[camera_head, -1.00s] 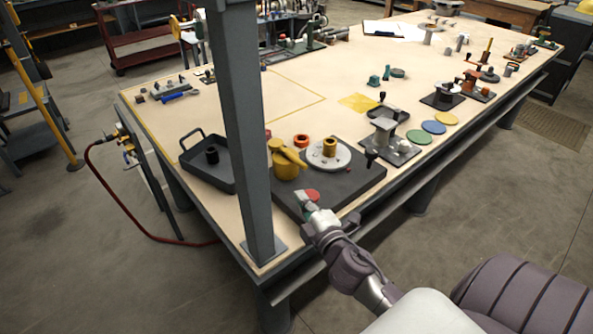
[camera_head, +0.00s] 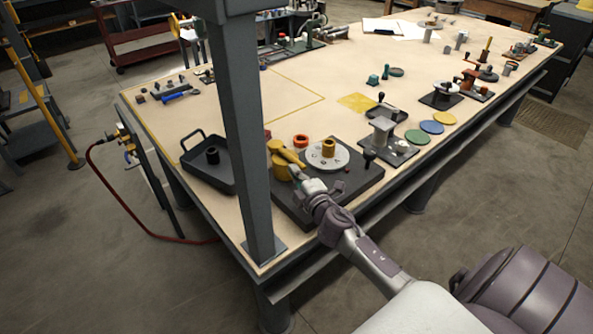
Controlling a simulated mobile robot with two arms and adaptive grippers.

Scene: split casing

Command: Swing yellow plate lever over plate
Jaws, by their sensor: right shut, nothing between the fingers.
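The yellow plate lever (camera_head: 291,156) sits on a yellow post (camera_head: 281,172) at the left of a dark base block (camera_head: 350,186). Its arm points right, toward the round grey plate (camera_head: 316,163), and its end is close to the plate's left edge. The plate has holes and a yellow boss (camera_head: 328,148) at its middle. My right gripper (camera_head: 296,174) is shut and empty, beside the post and just in front of the lever. Whether it touches the lever I cannot tell. It hides part of the post and block. My left gripper is not in view.
A grey upright (camera_head: 246,130) stands left of the block, in front of a black tray (camera_head: 212,174). An orange ring (camera_head: 301,141) lies behind the lever. A grey fixture (camera_head: 382,135) stands to the right. Coloured discs (camera_head: 432,127) lie further right.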

